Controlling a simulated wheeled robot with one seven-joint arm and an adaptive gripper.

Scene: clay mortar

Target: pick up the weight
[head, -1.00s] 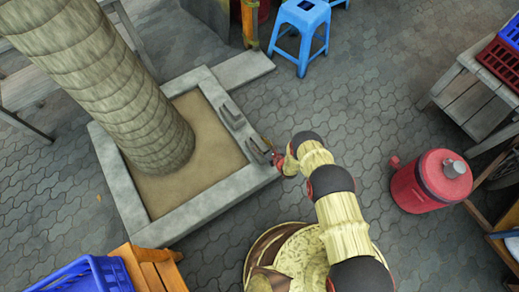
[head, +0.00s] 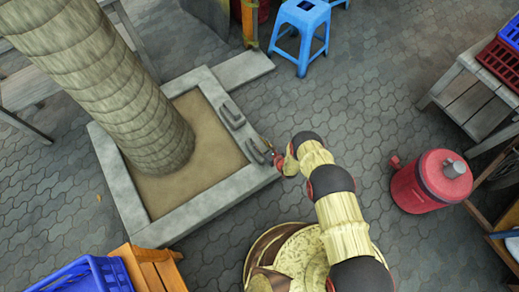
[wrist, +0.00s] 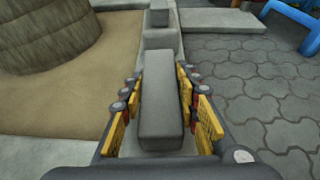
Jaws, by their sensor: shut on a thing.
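The weight is a long grey block (wrist: 161,95), lying on the stone rim of a planter. In the wrist view it lies lengthwise between the two yellow-padded fingers of my gripper (wrist: 158,88). The fingers are shut on its sides. In the head view my gripper (head: 270,154) is at the rim's right corner, and the weight there is small and partly hidden by it. I cannot see any gap under the weight.
A second grey block (head: 232,115) lies farther along the planter rim (head: 215,88). A thick trunk (head: 110,95) rises from the sand. A blue stool (head: 301,28) and a red cooler (head: 430,181) stand on the paving. A blue crate (head: 82,274) is at lower left.

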